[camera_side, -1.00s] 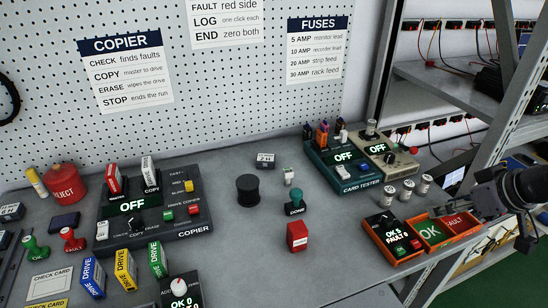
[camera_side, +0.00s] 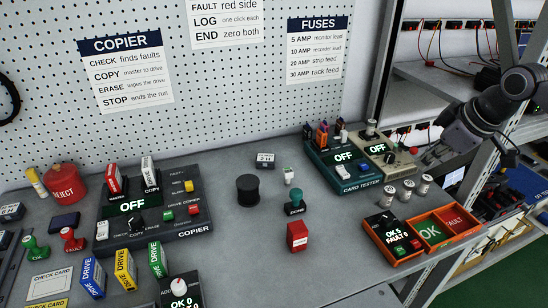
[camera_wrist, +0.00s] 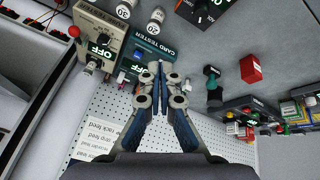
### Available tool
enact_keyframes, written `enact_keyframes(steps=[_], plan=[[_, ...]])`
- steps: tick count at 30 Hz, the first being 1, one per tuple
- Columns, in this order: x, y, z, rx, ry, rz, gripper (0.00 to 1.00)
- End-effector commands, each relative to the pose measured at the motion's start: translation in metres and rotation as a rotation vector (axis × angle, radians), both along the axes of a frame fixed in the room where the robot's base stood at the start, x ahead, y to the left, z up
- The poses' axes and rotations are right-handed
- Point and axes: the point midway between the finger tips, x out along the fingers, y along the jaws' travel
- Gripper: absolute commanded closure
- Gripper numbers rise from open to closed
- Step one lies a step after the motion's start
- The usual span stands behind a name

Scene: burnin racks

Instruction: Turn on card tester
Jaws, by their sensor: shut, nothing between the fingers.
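The card tester (camera_side: 357,187) is a dark teal box at the back right of the bench, and its display (camera_side: 344,156) reads OFF. A white switch (camera_side: 343,171) and a small blue part sit on its front panel; several coloured cards stand in its rear. In the wrist view the card tester (camera_wrist: 153,45) lies just beyond my fingertips, partly covered by them. My gripper (camera_wrist: 160,68) is shut and empty. In the side view my gripper (camera_side: 428,157) hangs in the air to the right of the tester, apart from it.
A beige unit (camera_side: 400,163) reading OFF stands close against the tester's right side. Several labelled cylinders (camera_side: 407,189) stand in front of it. Orange OK and FAULT trays (camera_side: 462,236) are nearer. A metal shelf post (camera_side: 500,110) rises at the right. The bench centre has free room.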

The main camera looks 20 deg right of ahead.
Motion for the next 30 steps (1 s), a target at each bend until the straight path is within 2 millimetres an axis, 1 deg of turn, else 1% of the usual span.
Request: enact_keyframes(steps=[1, 6, 14, 19, 24, 30], plan=[[0.012, 0.003, 0.006, -0.022, 0.016, 0.047, 1.00], [0.045, 0.010, 0.019, -0.097, 0.070, 0.215, 1.00], [0.097, 0.024, 0.028, -0.197, 0.150, 0.484, 1.00], [0.129, 0.034, 0.027, -0.253, 0.200, 0.664, 1.00], [0.157, 0.044, 0.020, -0.296, 0.244, 0.835, 1.00], [0.177, 0.052, 0.012, -0.326, 0.278, 0.976, 1.00]])
